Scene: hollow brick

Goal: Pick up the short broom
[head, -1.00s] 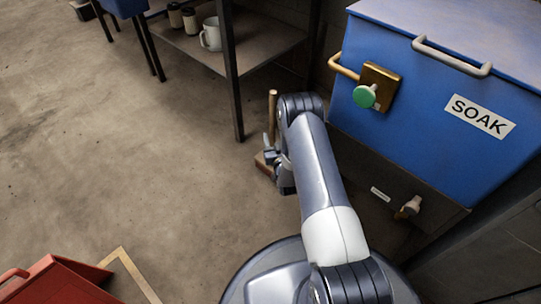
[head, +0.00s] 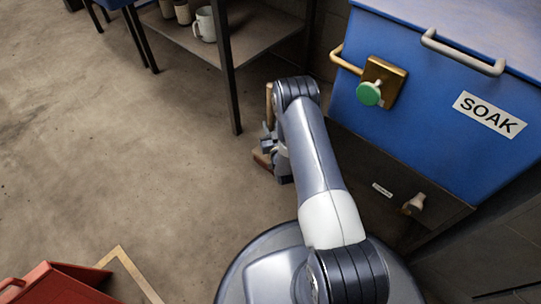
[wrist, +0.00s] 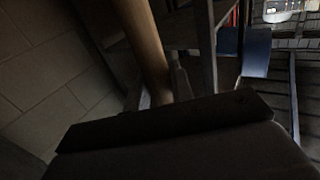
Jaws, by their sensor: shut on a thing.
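The short broom has a light wooden handle (head: 269,100) standing nearly upright beside the dark table leg. Its brown lower end (head: 262,159) shows low, near the floor, and my arm hides part of it. My gripper (head: 268,145) is low at the broom, shut on the handle. In the wrist view the wooden handle (wrist: 147,45) runs down between the grey fingers of my gripper (wrist: 160,92). A dark shape across the bottom of that view hides what lies below. I cannot tell whether the broom touches the floor.
A blue chest marked SOAK (head: 430,90) stands close at the right, with a green knob (head: 368,94). A metal table (head: 262,35) with a white mug (head: 205,24) stands behind. A red object (head: 55,286) lies at lower left. The left floor is clear.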

